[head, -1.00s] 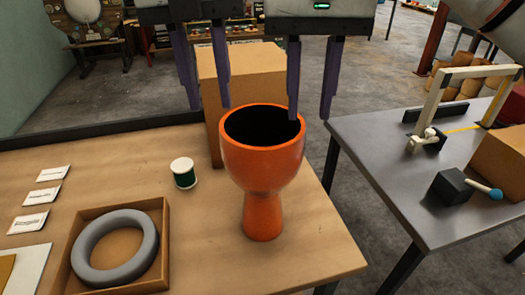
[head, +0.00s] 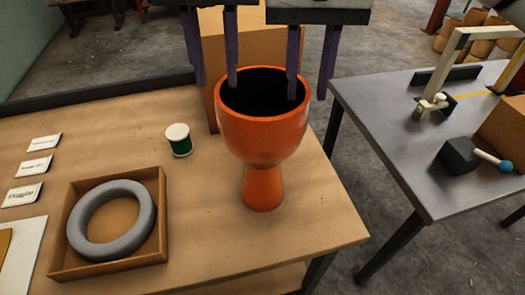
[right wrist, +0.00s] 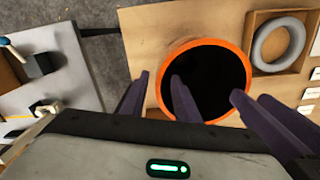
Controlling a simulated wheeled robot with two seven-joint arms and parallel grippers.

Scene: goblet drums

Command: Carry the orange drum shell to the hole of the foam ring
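The orange drum shell (head: 264,140) stands upright on the wooden table, its wide dark mouth facing up. My left gripper (head: 214,86) is open at the left side of the rim, one finger over the mouth and one outside. My right gripper (head: 308,98) is open at the right side of the rim in the same way. In the right wrist view the shell's rim (right wrist: 243,62) passes between the fingers of my right gripper (right wrist: 160,76). I cannot tell whether any finger touches it. The grey foam ring (head: 82,234) lies flat in a shallow box, its hole facing up.
The foam ring's open box (head: 160,215) is at the table's front left. A green spool with a white top (head: 179,140) stands between box and shell. A cardboard box (head: 212,60) stands behind the shell. White labels (head: 33,167) lie far left. A grey metal table (head: 400,140) is at right.

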